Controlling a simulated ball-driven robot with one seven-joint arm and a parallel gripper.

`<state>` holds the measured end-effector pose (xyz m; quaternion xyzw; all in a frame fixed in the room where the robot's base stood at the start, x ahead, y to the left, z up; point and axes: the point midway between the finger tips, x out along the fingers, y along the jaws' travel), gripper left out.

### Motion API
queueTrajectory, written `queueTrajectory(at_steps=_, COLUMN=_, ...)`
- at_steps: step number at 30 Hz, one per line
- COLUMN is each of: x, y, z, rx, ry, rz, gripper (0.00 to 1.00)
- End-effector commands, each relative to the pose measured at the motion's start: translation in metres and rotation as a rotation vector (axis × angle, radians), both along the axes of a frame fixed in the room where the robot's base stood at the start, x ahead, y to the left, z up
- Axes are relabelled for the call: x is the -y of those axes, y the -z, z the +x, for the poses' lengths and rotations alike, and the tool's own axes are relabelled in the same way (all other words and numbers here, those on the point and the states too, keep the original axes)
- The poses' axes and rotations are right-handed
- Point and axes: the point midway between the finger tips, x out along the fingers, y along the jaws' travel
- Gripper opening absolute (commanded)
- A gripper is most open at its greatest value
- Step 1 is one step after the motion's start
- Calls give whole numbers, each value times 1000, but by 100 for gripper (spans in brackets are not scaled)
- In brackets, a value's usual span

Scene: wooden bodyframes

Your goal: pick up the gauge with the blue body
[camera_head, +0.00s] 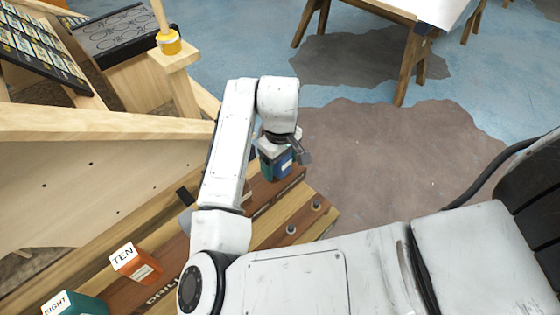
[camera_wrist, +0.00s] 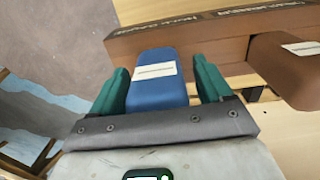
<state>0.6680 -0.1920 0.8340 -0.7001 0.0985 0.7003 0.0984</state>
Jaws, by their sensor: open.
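The gauge with the blue body (camera_wrist: 158,92) has a white label across it and shows between my gripper's two teal fingers in the wrist view. It also shows in the head view as a small blue patch (camera_head: 283,166), partly hidden by my gripper (camera_head: 276,157). My gripper (camera_wrist: 161,67) is open, with one finger on each side of the blue body. A narrow gap shows at the right finger; I cannot tell whether the left finger touches.
A brown block with a white label (camera_wrist: 290,68) lies close on the right in the wrist view. The wooden bench (camera_head: 270,232) carries an orange TEN block (camera_head: 137,264) and a teal EIGHT block (camera_head: 75,304).

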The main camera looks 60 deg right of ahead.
Motion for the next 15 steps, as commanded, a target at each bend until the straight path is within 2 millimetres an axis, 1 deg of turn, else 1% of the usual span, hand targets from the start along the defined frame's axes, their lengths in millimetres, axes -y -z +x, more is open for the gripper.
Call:
queueTrajectory(at_steps=7, x=0, y=2, z=0, rx=0, ry=0, rz=0, gripper=79)
queueTrajectory(at_steps=8, x=0, y=2, z=0, rx=0, ry=0, rz=0, gripper=77)
queueTrajectory(at_steps=15, x=0, y=2, z=0, rx=0, ry=0, rz=0, gripper=54)
